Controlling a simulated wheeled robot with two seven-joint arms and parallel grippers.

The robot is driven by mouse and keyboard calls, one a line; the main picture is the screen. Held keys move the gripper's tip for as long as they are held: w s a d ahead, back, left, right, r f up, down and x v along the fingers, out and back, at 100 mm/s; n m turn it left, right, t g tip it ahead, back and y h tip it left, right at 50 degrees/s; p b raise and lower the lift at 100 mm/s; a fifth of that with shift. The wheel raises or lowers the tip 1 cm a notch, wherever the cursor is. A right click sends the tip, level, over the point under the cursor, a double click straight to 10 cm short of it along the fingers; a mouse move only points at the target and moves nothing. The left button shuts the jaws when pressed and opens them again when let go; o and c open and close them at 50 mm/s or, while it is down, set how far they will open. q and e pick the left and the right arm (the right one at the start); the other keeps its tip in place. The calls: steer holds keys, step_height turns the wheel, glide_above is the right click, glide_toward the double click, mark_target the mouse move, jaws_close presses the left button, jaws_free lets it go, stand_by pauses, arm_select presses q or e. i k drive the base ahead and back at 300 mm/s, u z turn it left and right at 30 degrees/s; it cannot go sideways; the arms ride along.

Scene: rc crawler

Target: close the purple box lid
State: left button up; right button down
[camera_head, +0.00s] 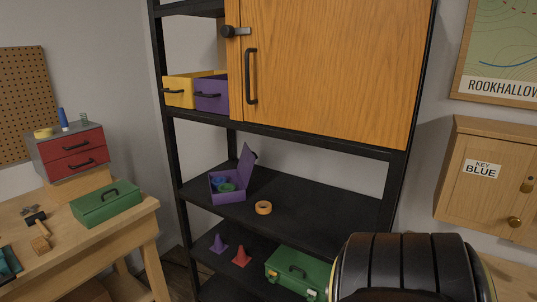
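The purple box (229,199) stands on the middle black shelf, toward its left end. Its purple lid (246,166) is open and stands up at a tilt on the box's right side. Blue and green round things (227,187) show inside the box; what they are is too small to tell. Neither of my grippers is in view. A dark ribbed form fills the bottom right and hides part of the lower shelf.
An orange tape roll (263,207) lies right of the purple box on the shelf (320,205). A wooden cabinet (330,70) and yellow (193,91) and purple (211,95) drawers sit above. Cones and a green case (298,271) are below. A workbench (90,235) stands left.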

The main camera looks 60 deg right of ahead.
mark_target(246, 163)
steer(key=z, duration=0.85)
steer(key=i, duration=0.85)
steer(key=z, duration=0.9)
